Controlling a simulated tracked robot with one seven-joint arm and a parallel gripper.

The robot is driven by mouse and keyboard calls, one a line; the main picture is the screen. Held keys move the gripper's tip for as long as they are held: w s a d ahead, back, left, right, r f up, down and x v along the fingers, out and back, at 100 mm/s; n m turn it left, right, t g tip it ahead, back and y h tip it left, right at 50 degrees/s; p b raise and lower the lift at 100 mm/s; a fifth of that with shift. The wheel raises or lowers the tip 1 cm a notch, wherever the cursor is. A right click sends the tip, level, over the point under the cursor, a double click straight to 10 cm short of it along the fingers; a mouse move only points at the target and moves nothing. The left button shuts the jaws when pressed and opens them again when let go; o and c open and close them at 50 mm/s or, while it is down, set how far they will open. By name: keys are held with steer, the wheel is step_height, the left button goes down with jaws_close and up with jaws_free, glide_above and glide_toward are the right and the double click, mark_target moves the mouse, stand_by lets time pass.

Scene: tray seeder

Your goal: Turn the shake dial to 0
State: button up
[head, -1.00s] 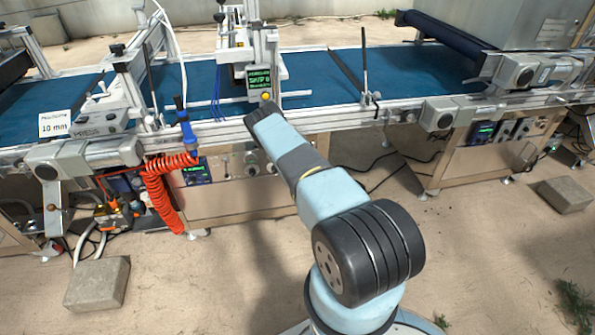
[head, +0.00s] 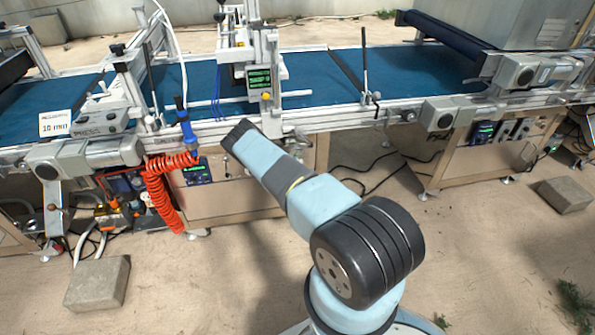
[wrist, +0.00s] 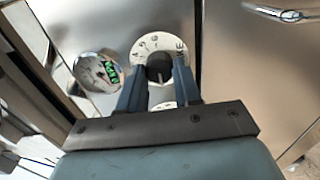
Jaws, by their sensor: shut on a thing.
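The shake dial is a dark round knob (wrist: 159,66) inside a white scale ring (wrist: 146,46) with dark numerals. The letters "KE" show at the ring's right side in the wrist view. The two fingers of my gripper (wrist: 159,82) are on either side of the knob and shut on it. A light mark on the knob points toward the bottom of the picture; the number it stands at is hard to read. In the head view my arm hides the dial and the gripper's fingers.
In the head view, a red coiled hose (head: 160,195) hangs left of my arm, and a blue conveyor belt (head: 310,70) runs behind.

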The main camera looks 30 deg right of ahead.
steer(key=shift+a+f, duration=0.25)
steer(key=o, duration=1)
steer(key=shift+d+r, duration=0.1)
steer(key=shift+d, duration=0.05)
steer(key=shift+o, duration=0.2)
steer(key=v, duration=1.3)
steer(key=shift+s, duration=0.4)
